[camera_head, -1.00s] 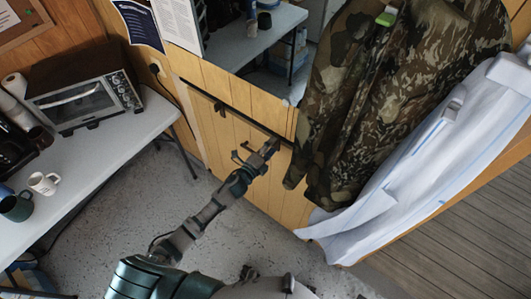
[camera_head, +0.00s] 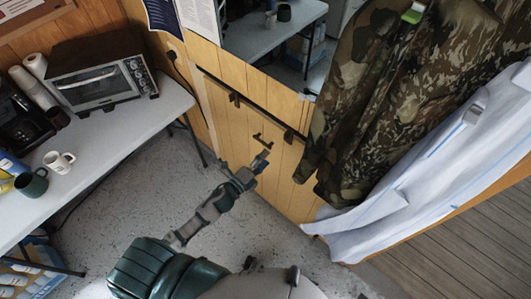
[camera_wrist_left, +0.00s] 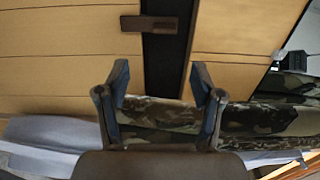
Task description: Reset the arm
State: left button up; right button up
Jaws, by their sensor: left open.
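My left gripper (camera_head: 262,147) is open and empty, in front of the wood-panelled wall, just below the dark hook rail (camera_head: 262,115) in the head view. In the left wrist view its two fingers (camera_wrist_left: 162,76) stand wide apart with nothing between them. The dark rail (camera_wrist_left: 165,55) and a brown hook (camera_wrist_left: 149,24) show beyond the fingertips. My right gripper is not in view.
A camouflage jacket (camera_head: 365,100) and a white garment (camera_head: 425,170) hang right of the gripper. A table (camera_head: 120,130) at left bears a toaster oven (camera_head: 98,85), a white mug (camera_head: 58,161) and a dark mug (camera_head: 31,183). Speckled floor is clear between.

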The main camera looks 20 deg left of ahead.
pick_arm(q)
jog(key=s+a+f+n+g+y, duration=0.2)
jog(key=s+f+n, duration=0.15)
jog(key=f, duration=0.65)
jog(key=s+a+f+n+g+y, duration=0.2)
jog(key=s+f+n+g, duration=0.15)
jog(key=f, duration=0.55)
jog(key=s+a+f+n+g+y, duration=0.25)
jog(key=f+n, duration=0.25)
jog(key=f, duration=0.5)
jog(key=s+d+f+n+g, duration=0.1)
jog(key=s+f+n+g, duration=0.1)
jog(key=s+f, duration=0.3)
jog(key=s+d+f+n+g, duration=0.2)
jog(key=s+f, duration=0.4)
jog(key=s, duration=0.7)
jog(key=s+d+f+n+g, duration=0.1)
jog(key=s+f+n+g, duration=0.2)
jog(key=s+f, duration=0.3)
jog(key=s, duration=0.3)
jog(key=shift+d+f+n+g, duration=0.2)
jog(key=shift+n+g, duration=0.1)
jog(key=shift+n, duration=0.1)
jog(key=shift+s+h, duration=0.1)
jog(key=shift+h, duration=0.15)
